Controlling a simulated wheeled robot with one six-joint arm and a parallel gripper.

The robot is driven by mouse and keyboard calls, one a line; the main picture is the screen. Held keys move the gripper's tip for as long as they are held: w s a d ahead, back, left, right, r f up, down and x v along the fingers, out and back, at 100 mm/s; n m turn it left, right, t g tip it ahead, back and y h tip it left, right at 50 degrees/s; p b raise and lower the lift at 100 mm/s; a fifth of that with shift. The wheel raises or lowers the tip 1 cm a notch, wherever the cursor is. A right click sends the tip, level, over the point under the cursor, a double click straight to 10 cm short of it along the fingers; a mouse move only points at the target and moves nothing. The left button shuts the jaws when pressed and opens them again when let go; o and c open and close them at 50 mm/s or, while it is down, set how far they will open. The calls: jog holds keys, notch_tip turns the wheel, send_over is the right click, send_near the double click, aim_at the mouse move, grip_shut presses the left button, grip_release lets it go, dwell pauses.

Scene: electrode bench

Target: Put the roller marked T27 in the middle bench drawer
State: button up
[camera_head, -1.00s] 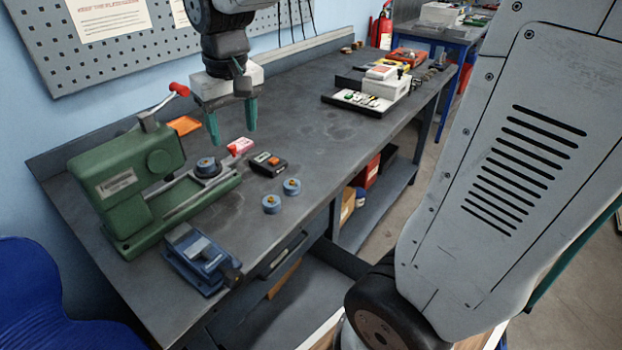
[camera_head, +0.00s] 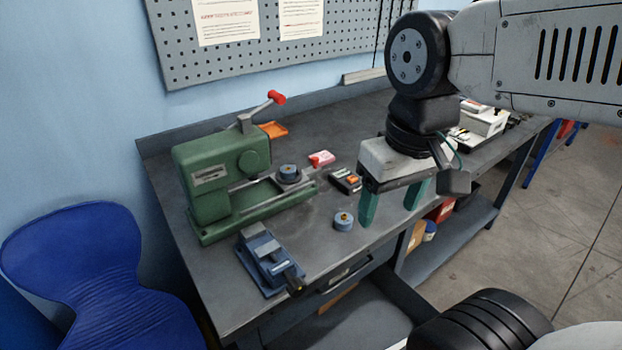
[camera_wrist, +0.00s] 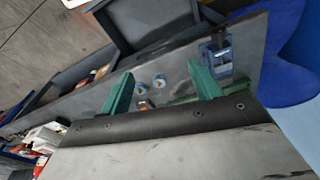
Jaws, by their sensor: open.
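A blue roller (camera_head: 343,221) stands on the bench top near its front edge; a second is beside it in the wrist view (camera_wrist: 160,80), hidden behind a finger in the head view. No T27 marking is readable on any. My gripper (camera_head: 390,212) is open and empty, its green fingers pointing down near the bench's front edge, right of the visible roller. A drawer front (camera_head: 345,274) with a handle is below the bench top; I cannot tell which drawer it is.
A blue vise (camera_head: 268,262) is at the front left. A black and orange device (camera_head: 346,181), a pink-red block (camera_head: 321,159) and an orange tray (camera_head: 273,130) lie behind the rollers. A blue chair (camera_head: 80,265) stands at the left. Bare bench lies around the rollers.

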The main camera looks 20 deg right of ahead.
jog(key=w+r, duration=0.2)
jog(key=w, duration=0.6)
jog(key=m+g, duration=0.1)
jog(key=m, duration=0.2)
send_near(288, 169)
jog(key=shift+s+f, duration=0.15)
jog(key=shift+s, duration=0.1)
jog(key=shift+w+f, duration=0.25)
jog(key=shift+f, duration=0.3)
notch_tip(288, 169, down, 7)
jog(key=shift+f, duration=0.1)
jog(key=shift+c, duration=0.3)
jog(key=c, duration=1.1)
